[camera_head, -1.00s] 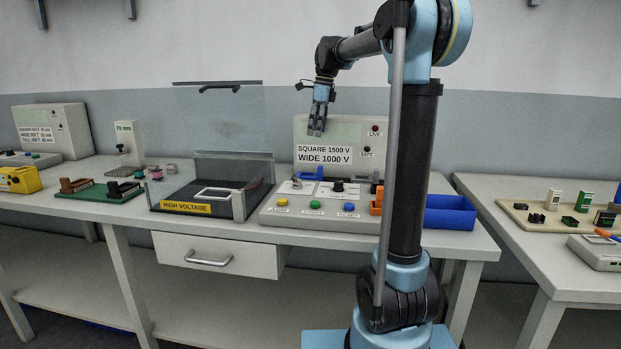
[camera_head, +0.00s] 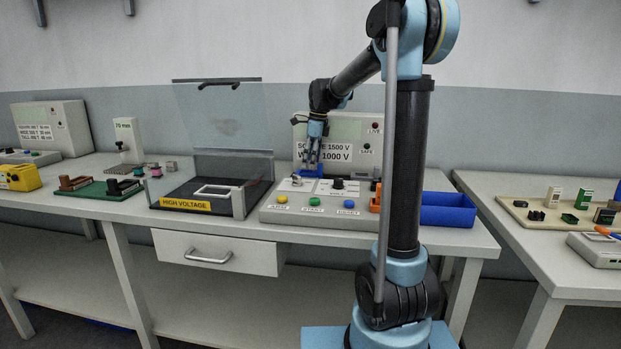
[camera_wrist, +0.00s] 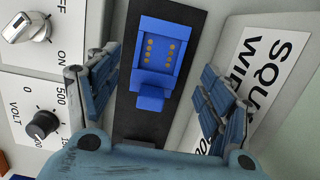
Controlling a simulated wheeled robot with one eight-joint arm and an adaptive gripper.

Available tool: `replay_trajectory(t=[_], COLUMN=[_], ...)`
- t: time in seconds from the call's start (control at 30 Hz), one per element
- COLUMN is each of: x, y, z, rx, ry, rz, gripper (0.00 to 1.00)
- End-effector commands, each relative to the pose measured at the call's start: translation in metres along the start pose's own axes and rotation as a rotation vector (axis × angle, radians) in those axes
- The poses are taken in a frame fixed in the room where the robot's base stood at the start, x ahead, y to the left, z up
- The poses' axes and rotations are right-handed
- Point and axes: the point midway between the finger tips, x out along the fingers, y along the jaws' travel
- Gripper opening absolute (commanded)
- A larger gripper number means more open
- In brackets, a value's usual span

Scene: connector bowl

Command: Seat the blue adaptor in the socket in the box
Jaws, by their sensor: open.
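The blue adaptor (camera_wrist: 157,62) lies on a dark strip on the control panel, with several gold contacts on its face. In the head view the adaptor (camera_head: 309,173) shows at the back of the panel, partly covered by my gripper. My gripper (camera_wrist: 160,92) is open, with one finger to each side of the adaptor and apart from it. In the head view my gripper (camera_head: 311,162) points down just above the adaptor. The box (camera_head: 210,184) with a clear raised lid and a "HIGH VOLTAGE" label stands left of the panel. A white-framed socket area (camera_head: 216,193) is on its dark floor.
The panel's upright back (camera_head: 370,152) with voltage labels rises right behind my gripper. Knobs (camera_wrist: 42,124) and switches (camera_wrist: 36,28) sit close by on the panel. A blue bin (camera_head: 449,210) stands to the right. The box's clear walls rise beside the panel.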

Motion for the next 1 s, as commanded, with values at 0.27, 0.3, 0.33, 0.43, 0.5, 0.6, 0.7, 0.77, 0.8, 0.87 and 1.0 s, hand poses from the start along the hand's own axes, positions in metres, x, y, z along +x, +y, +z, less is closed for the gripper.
replay_trajectory(t=[0.27, 0.3, 0.33, 0.43, 0.5, 0.6, 0.7, 0.77, 0.8, 0.87, 1.0], x=[0.033, 0.035, 0.035, 0.036, 0.036, 0.036, 0.036, 0.036, 0.036, 0.036, 0.036], y=[0.002, 0.002, 0.002, 0.002, 0.002, 0.002, 0.002, 0.002, 0.002, 0.002, 0.002], z=[0.000, 0.000, 0.000, 0.000, 0.000, 0.000, 0.001, 0.001, 0.001, 0.001, 0.001], rx=[-0.001, -0.001, -0.001, -0.001, -0.001, -0.001, -0.001, -0.001, -0.002, -0.002, -0.002], ry=[0.000, 0.000, 0.000, 0.000, 0.000, 0.000, 0.000, 0.000, 0.000, 0.000, 0.000], rz=[0.000, 0.000, 0.000, 0.000, 0.000, 0.000, 0.000, 0.000, 0.000, 0.000, 0.000], gripper=[0.73, 0.73, 0.73, 0.73, 0.73, 0.64, 0.42, 0.28, 0.20, 0.20, 0.20])
